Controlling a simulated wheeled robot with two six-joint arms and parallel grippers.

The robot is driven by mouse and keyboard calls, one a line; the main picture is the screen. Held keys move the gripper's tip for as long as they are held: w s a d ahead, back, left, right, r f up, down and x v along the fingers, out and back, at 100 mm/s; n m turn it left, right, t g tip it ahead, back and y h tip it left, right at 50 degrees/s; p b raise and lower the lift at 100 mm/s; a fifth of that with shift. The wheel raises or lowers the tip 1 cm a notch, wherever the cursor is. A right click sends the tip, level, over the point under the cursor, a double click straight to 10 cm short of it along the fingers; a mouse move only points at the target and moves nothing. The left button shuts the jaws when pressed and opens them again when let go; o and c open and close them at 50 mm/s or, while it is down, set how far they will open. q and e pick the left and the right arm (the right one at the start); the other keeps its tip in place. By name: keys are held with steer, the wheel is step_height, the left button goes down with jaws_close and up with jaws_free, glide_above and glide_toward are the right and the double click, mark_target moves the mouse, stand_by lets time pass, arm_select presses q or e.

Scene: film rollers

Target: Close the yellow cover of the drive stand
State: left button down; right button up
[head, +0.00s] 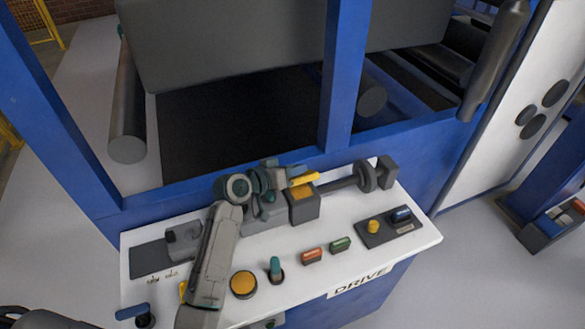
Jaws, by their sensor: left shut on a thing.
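The drive stand (340,268) has a white top with the word DRIVE on its front edge. A small grey box (304,208) stands at the back of it. The yellow cover (305,179) is at the box's top, and its bright edge sits tilted a little above a darker yellow face. My left gripper (288,175) reaches in from the left and is shut at the left end of the cover. The fingers partly hide that end, so the exact contact is hard to see. My right gripper is not in view.
A grey shaft with a dark disc (365,176) lies right of the box. A yellow round button (243,284), a teal knob (275,269), red (312,256) and green (340,245) buttons and a dark switch plate (389,227) stand in front. A blue post (343,75) rises behind.

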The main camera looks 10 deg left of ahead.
arm_select(q)
steer(key=shift+f, duration=0.15)
steer(key=c, duration=1.2)
jaws_free()
steer(key=shift+d, duration=0.1)
steer(key=shift+s+a, duration=0.4)
steer(key=shift+s, duration=0.05)
steer(key=shift+r+b+v, duration=0.1)
steer(key=shift+b+v, duration=0.6)
steer(key=shift+v, duration=1.75)
steer(key=shift+r+b+v, duration=0.15)
steer(key=shift+b+v, duration=0.5)
steer(key=shift+v, duration=1.8)
steer(key=shift+d, duration=0.1)
